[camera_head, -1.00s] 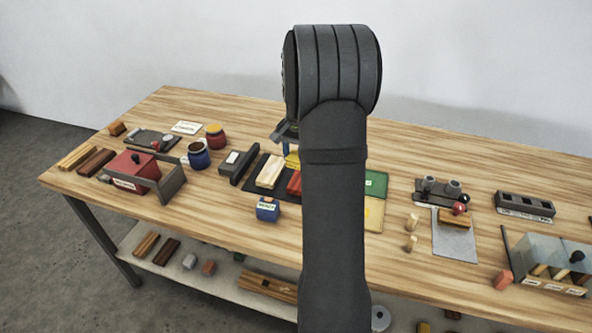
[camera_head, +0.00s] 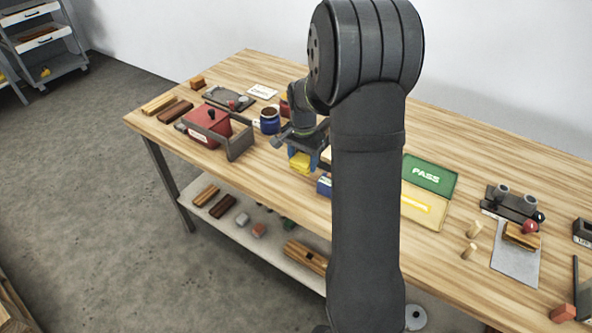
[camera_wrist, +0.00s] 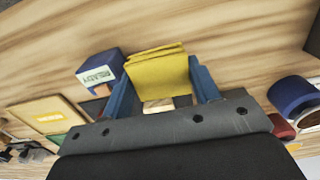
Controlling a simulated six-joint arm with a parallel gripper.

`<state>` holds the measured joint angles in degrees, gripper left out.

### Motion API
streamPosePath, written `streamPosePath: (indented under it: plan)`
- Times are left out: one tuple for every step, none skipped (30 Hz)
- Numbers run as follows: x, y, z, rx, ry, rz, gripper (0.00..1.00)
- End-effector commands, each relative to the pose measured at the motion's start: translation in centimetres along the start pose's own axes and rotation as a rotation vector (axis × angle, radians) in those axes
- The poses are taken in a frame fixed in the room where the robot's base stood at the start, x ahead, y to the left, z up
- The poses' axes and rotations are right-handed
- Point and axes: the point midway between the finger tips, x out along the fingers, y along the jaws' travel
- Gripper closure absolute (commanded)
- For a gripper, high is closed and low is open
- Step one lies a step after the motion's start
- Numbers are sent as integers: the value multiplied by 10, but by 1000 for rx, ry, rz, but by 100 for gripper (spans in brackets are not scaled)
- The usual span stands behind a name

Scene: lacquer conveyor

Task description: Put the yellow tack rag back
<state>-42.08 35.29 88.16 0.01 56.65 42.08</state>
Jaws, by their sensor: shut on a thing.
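The yellow tack rag (camera_head: 300,162) is a folded yellow pad. My gripper (camera_head: 308,159), with blue fingers, is shut on it and holds it over the front part of the bench, between the red box and the small blue block. In the wrist view the rag (camera_wrist: 157,72) sits between the two blue fingers, with wood bench top beyond it. I cannot tell its exact height above the bench. The red box (camera_head: 207,122) has a dark knob and a label, and stands beside a grey angled plate (camera_head: 240,143).
The blue block labelled READY (camera_wrist: 97,72) is close to the rag; it also shows in the head view (camera_head: 323,187). A blue jar (camera_head: 269,126) stands behind. Green PASS and yellow panels (camera_head: 428,176) lie right of my arm. Bare bench top lies left of the rag.

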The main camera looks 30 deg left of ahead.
Motion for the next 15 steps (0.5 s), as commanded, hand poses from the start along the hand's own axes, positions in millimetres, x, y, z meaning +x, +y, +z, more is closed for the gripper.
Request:
streamPosePath:
  plan:
    - [6, -8, 2, -3, -2, 1, 63]
    - [8, -11, 2, -3, -1, 1, 63]
    - [9, -15, 3, -1, 0, 0, 63]
    - [10, -17, 3, -1, 0, 0, 63]
    - [11, -19, 4, -1, 0, 0, 63]
    - [13, -20, 4, -1, 0, 0, 63]
    - [14, -21, 4, 0, 0, 0, 63]
    - [16, -21, 4, 0, 0, 0, 63]
    - [20, -21, 4, 0, -1, 1, 63]
    - [23, -20, 4, 0, -1, 1, 63]
    - [28, -20, 4, 0, -2, 2, 63]
    - [34, -20, 4, 0, -2, 2, 63]
    - [39, -20, 4, 0, -3, 2, 63]
    - [44, -20, 4, 0, -3, 3, 63]
    - [48, -20, 4, 0, -2, 2, 63]
